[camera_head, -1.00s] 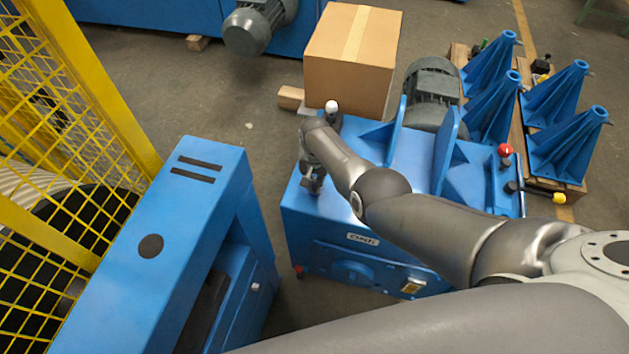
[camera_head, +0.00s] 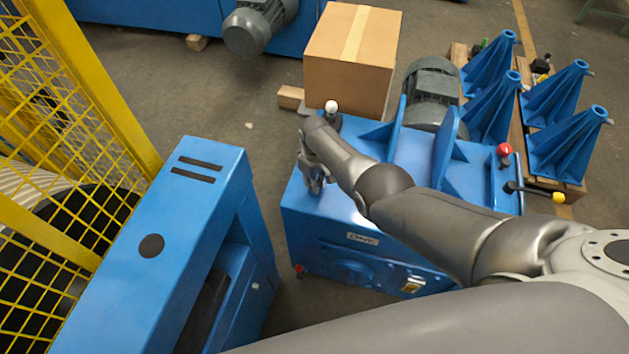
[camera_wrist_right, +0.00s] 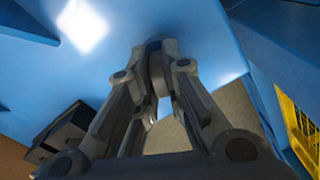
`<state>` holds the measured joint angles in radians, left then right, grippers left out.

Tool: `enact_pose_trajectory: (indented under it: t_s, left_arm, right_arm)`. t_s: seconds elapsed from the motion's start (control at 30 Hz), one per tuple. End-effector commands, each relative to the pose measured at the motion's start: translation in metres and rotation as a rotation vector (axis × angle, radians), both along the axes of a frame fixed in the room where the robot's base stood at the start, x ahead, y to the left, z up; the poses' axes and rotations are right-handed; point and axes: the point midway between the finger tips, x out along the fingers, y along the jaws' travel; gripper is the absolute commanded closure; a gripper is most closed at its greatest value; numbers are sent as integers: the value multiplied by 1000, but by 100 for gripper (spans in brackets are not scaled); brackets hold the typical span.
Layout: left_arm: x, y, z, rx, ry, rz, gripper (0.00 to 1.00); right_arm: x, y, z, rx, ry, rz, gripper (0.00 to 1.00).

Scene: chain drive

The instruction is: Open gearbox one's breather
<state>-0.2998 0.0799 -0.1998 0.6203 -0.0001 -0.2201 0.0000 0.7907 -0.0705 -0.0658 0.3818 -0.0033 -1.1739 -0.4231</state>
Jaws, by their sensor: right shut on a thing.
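Gearbox one is the blue housing (camera_head: 320,220) in the middle of the head view, with a small label plate (camera_head: 362,239) on its front face. My right gripper (camera_head: 316,186) is over its left end, pointing down at the top. In the right wrist view the fingers (camera_wrist_right: 158,65) are closed around a small dark grey round part (camera_wrist_right: 157,72) at the blue surface, which looks like the breather. The fingers hide most of it, so I cannot tell how far it is turned. My left gripper is not in view.
White (camera_head: 331,107), red (camera_head: 505,150) and yellow (camera_head: 559,197) knobs stand on or beside the housing. A cardboard box (camera_head: 350,50) and a grey motor (camera_head: 432,90) are behind it. A blue machine (camera_head: 150,215) and yellow mesh fence (camera_head: 60,150) are at left.

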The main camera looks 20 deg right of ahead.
Motion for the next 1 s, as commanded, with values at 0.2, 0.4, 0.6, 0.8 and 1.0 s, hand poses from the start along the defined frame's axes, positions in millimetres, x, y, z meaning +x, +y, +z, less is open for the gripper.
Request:
enact_pose_trajectory:
  t_s: [0.2,0.4,0.6,0.8,1.0]
  left_arm:
    - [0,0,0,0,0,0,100]
    - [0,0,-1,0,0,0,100]
    - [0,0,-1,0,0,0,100]
    - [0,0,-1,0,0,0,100]
    - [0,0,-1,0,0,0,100]
  right_arm:
    - [-2,0,-2,0,4,135,100]
    - [-2,0,-3,0,5,207,100]
    - [-3,0,-3,0,5,237,100]
    - [-3,0,-3,0,6,241,100]
    - [-3,0,-3,0,6,240,100]
